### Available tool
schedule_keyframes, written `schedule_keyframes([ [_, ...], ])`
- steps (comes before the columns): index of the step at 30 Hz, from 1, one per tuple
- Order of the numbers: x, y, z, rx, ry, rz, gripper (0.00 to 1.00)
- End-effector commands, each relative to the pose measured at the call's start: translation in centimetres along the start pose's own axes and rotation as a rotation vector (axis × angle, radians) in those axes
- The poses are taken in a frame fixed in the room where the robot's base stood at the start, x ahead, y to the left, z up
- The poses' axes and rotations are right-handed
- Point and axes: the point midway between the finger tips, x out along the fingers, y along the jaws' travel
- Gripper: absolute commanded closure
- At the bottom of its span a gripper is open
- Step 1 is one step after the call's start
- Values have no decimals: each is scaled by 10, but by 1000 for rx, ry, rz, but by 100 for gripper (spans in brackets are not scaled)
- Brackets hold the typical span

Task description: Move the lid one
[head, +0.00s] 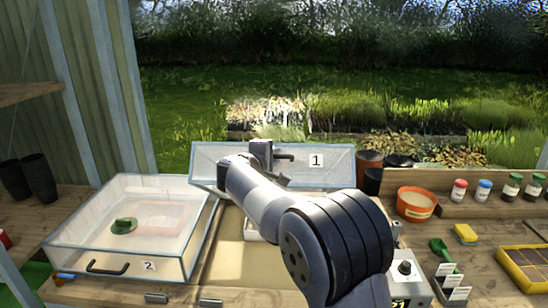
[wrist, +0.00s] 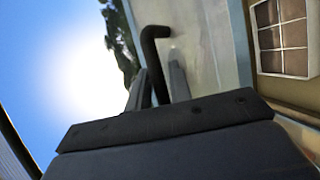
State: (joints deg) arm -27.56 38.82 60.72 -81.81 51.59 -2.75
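Lid one (head: 340,172), a clear framed panel labelled 1, is raised and tilted up at the back of its cold frame. Its black handle (head: 285,156) sticks out at the lid's upper middle. My gripper (head: 268,172) is at this handle, and my arm covers part of the lid. In the wrist view, the fingers of my gripper (wrist: 160,88) lie on either side of the black handle (wrist: 152,45) and appear closed on it. The lid's glass (wrist: 205,45) shows behind them.
The frame below is open, with a sandy floor (head: 232,262) and a seed tray (wrist: 283,38). Closed lid two (head: 165,205), with a green item on it, is to the left. Pots, an orange tub (head: 415,205) and jars stand right.

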Motion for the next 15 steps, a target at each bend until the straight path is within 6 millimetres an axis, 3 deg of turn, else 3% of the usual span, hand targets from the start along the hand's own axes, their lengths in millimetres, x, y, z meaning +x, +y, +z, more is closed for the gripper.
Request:
schedule_keyframes([
  [5,0,0,0,0,0,0,66],
  [15,-5,-1,-1,-1,2,0,66],
])
